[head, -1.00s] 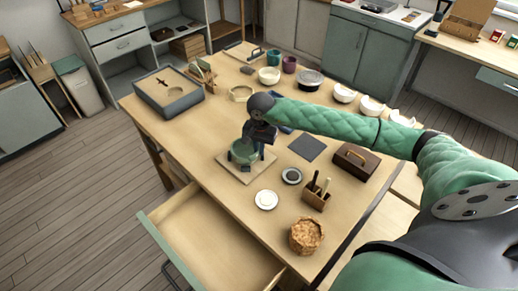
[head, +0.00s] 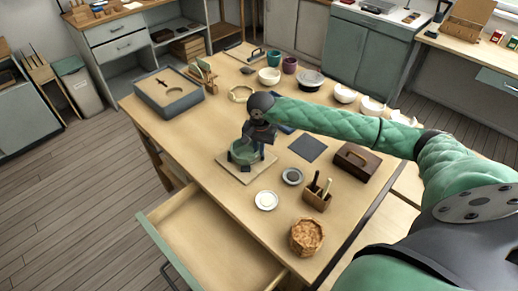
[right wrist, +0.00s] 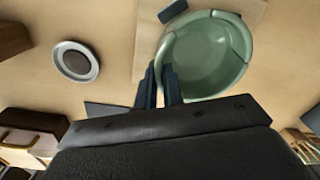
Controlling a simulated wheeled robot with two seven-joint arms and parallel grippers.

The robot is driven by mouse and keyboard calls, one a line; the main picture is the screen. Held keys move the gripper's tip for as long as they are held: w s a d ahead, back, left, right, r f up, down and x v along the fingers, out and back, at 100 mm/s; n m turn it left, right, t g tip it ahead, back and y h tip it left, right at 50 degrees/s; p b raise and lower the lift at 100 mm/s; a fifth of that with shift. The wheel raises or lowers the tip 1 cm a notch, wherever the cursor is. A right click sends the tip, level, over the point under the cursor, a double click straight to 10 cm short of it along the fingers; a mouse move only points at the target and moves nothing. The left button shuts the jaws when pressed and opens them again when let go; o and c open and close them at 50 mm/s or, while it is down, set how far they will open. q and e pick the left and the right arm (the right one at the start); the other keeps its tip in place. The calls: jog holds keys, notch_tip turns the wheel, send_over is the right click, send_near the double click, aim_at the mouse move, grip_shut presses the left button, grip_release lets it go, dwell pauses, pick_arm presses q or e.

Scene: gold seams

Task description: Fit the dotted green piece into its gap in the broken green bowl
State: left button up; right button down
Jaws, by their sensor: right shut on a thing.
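The green bowl (head: 243,155) stands in a holder with dark posts on a pale square board (head: 228,165), left of the table's middle. In the right wrist view the bowl (right wrist: 205,62) shows its inside, with dark crack lines near its rim at the top and right. My right gripper (right wrist: 162,72) has its two dark fingers close together at the bowl's left rim, shut on the green piece. The piece is mostly hidden by the fingers; its dots and exact seating cannot be made out. In the head view the right gripper (head: 250,145) is right over the bowl. My left gripper is out of view.
A white dish (head: 266,200), a dark-centred dish (head: 292,176), a tool holder (head: 316,196) and a brown box (head: 356,161) stand to the right. A grey sand tray (head: 168,92) is at the back left. A drawer (head: 215,245) stands open in front.

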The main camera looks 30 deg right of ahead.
pick_arm(q)
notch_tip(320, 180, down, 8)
jog(key=b, duration=0.8)
dwell(6.8)
